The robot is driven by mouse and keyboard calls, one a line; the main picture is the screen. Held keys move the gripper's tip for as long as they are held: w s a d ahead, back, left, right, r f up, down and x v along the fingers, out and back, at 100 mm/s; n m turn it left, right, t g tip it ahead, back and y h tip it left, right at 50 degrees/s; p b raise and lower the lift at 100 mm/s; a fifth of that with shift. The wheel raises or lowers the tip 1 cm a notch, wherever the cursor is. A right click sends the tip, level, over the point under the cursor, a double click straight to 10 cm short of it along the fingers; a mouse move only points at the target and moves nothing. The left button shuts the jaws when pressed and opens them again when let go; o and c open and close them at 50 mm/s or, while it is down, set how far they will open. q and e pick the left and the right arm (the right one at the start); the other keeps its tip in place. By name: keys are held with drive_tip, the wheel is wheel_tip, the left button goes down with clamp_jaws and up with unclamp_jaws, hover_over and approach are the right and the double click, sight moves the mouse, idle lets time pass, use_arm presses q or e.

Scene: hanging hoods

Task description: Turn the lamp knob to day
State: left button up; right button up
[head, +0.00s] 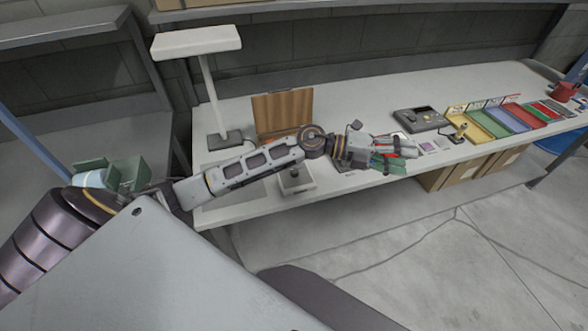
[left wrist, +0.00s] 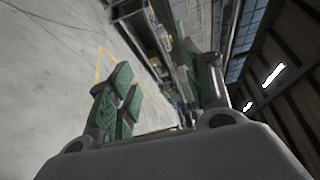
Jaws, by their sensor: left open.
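A desk lamp with a flat white head (head: 195,42) stands at the left end of the workbench, on a thin post and a dark base (head: 224,140). A small grey box with a dark knob on top (head: 295,176) sits near the bench's front edge, partly behind my left arm. Whether it is the lamp's knob, and any marks on it, I cannot tell. My left gripper (head: 404,158) is over the front edge of the bench, well to the right of that box, open and apparently empty. In the left wrist view its green-padded fingers (left wrist: 160,92) stand apart. My right gripper does not show.
A wooden panel (head: 283,112) stands behind my arm on the bench (head: 350,108). A dark device (head: 420,119) and several coloured trays (head: 515,117) lie to the right. Cardboard boxes (head: 470,172) are below. Open floor lies in front.

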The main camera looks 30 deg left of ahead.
use_arm(q)
drive_tip(key=a+f+m+g+y, duration=0.3)
drive_tip(key=f+g, duration=0.1)
drive_tip(key=f, duration=0.1)
drive_tip(key=g+y, duration=0.2)
drive_tip(key=y, duration=1.1)
hover_over(294, 170)
drive_tip(key=f, duration=0.3)
drive_tip(key=shift+a+f, duration=0.35)
drive_tip(key=shift+f, duration=0.1)
drive_tip(key=shift+d+f+p, duration=0.2)
drive_tip(key=shift+f+p, duration=0.4)
drive_tip(key=shift+f, duration=2.85)
drive_tip(key=shift+d+f+p, duration=0.2)
drive_tip(key=shift+f+p, duration=0.35)
drive_tip(key=shift+f, duration=2.85)
drive_tip(key=shift+c, duration=0.2)
drive_tip(key=c, duration=1)
